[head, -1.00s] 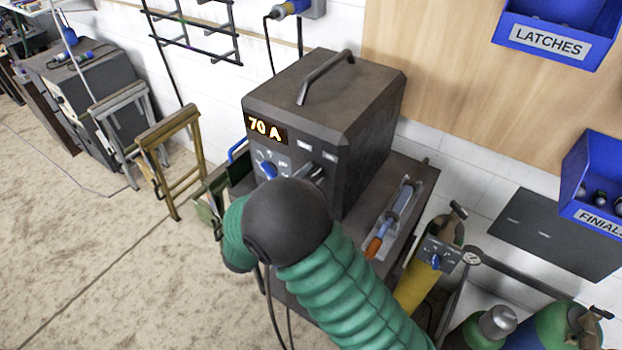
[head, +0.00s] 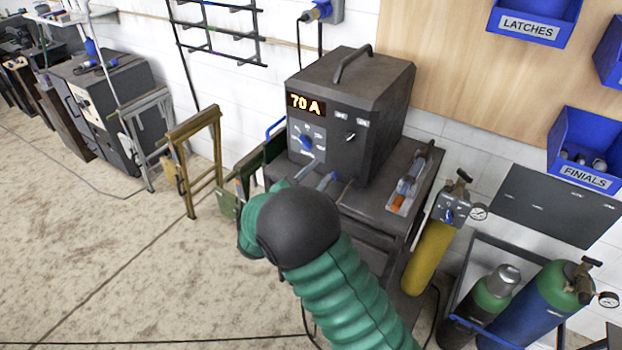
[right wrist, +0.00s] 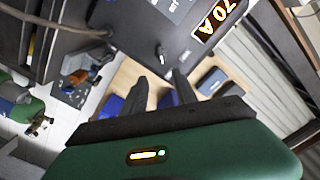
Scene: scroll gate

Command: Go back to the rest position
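The dark welding machine (head: 375,115) stands on a cart, its display (head: 305,104) reading "70 A". Its front carries a blue knob (head: 306,143) and a small switch (head: 350,137). My right gripper (head: 319,180) is in front of and below this panel, apart from it. Its two fingers are spread with a gap and nothing between them. In the right wrist view the open fingers (right wrist: 161,85) point toward the machine, whose display (right wrist: 220,20) shows at the top. The green-sleeved right arm hides part of the cart. My left gripper is out of view.
The cart (head: 360,210) holds a tray with a torch-like tool (head: 410,180). A yellow cylinder (head: 428,255) and other cylinders (head: 535,300) stand at right. A yellow frame (head: 195,165) stands at left. Open floor (head: 130,250) lies at left.

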